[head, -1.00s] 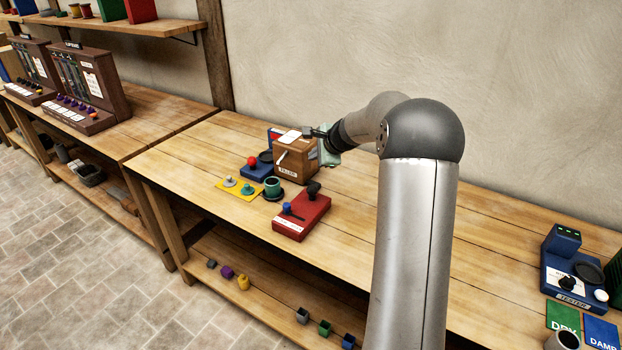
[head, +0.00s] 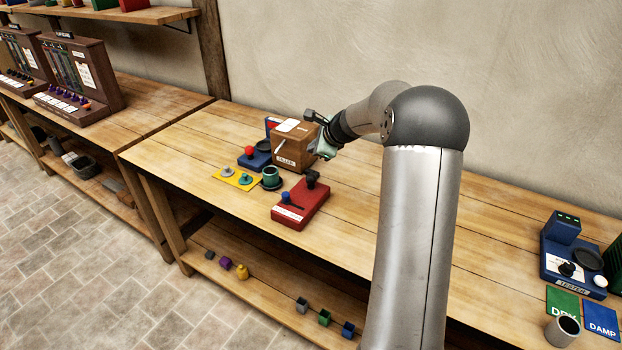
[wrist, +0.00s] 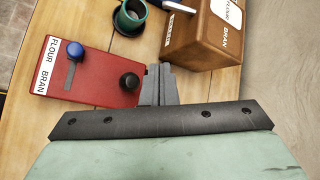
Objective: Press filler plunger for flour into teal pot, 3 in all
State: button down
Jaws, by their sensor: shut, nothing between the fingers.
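The teal pot (head: 271,179) stands upright in front of the brown filler box (head: 290,152); it is also at the top of the wrist view (wrist: 131,15). A red box (head: 301,206) marked FLOUR and BRAN has a blue-knobbed lever (wrist: 74,53) near its FLOUR end and a black knob (wrist: 129,82) at the corner nearest my gripper. I cannot tell for sure which part is the plunger. My gripper (wrist: 156,84) is shut and empty, beside the black knob and below the filler box in the wrist view. In the head view my wrist partly hides the fingers. The pot's contents are not clear.
A yellow card (head: 237,175) with two small lids and a blue device (head: 254,158) with a red knob are left of the pot. A blue tester (head: 570,257) and a grey cup (head: 562,330) are far right. The bench between is clear.

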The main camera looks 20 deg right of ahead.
aim_at(314, 177)
notch_tip(314, 177, down, 7)
jog(key=b, duration=0.4)
jog(key=shift+r+b, duration=0.1)
jog(key=shift+b, duration=0.25)
dwell(1.5)
jog(key=shift+f+b, duration=0.4)
jog(key=shift+f+b, duration=0.85)
jog(key=shift+f, duration=0.15)
dwell(0.8)
jog(key=shift+r, duration=0.1)
jog(key=shift+r+p, duration=1.1)
jog(key=shift+r, duration=0.2)
jog(key=shift+r+p, duration=1.95)
jog(key=shift+r, duration=0.55)
